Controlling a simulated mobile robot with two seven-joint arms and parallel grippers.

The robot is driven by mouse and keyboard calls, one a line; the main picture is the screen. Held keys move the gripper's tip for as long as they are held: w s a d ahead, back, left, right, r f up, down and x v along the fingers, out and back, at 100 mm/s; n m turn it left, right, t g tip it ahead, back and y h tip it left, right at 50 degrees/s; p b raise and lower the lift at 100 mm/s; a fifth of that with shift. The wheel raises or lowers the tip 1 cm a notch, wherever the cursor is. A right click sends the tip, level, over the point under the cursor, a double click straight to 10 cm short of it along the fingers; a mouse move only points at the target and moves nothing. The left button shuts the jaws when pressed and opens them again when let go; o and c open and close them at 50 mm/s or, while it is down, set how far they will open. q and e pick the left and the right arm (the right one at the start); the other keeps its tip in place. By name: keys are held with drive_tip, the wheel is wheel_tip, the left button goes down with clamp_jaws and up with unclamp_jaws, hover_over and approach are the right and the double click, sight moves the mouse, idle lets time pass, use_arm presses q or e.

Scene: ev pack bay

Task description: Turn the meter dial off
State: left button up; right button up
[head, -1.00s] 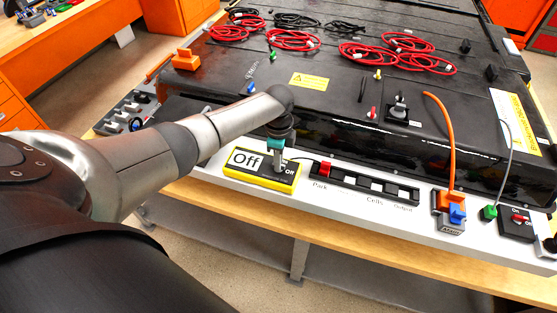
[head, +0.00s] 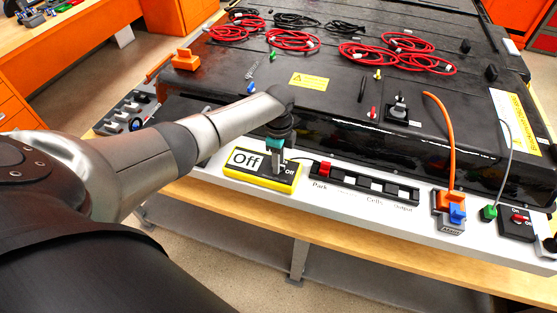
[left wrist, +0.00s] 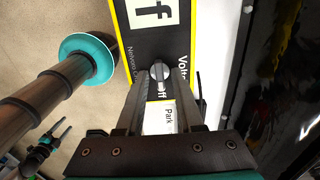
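The yellow-framed meter (head: 262,171) lies on the pale ledge in front of the black pack, and its display reads "Off". Its round dial (left wrist: 160,72) shows in the left wrist view, with an "off" label beside it. In the head view, my left gripper mostly hides the dial. My left gripper (head: 278,170) points down over the meter's right part. Its two fingers (left wrist: 160,75) stand apart, one on each side of the dial, with a gap showing between them. Firm contact with the dial cannot be made out.
Right of the meter are a red plug (head: 325,170) at "Park", a black socket strip (head: 365,185), an orange-blue connector (head: 449,212) and a black switch (head: 516,224). Red cable coils (head: 293,41) lie on the black pack (head: 330,110).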

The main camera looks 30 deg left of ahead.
use_arm(q)
drive_tip(key=shift+o, duration=0.3)
drive_tip(key=shift+r, duration=0.1)
drive_tip(key=shift+r, duration=0.3)
wheel_tip(320, 180, up, 14)
drive_tip(key=shift+r, duration=0.25)
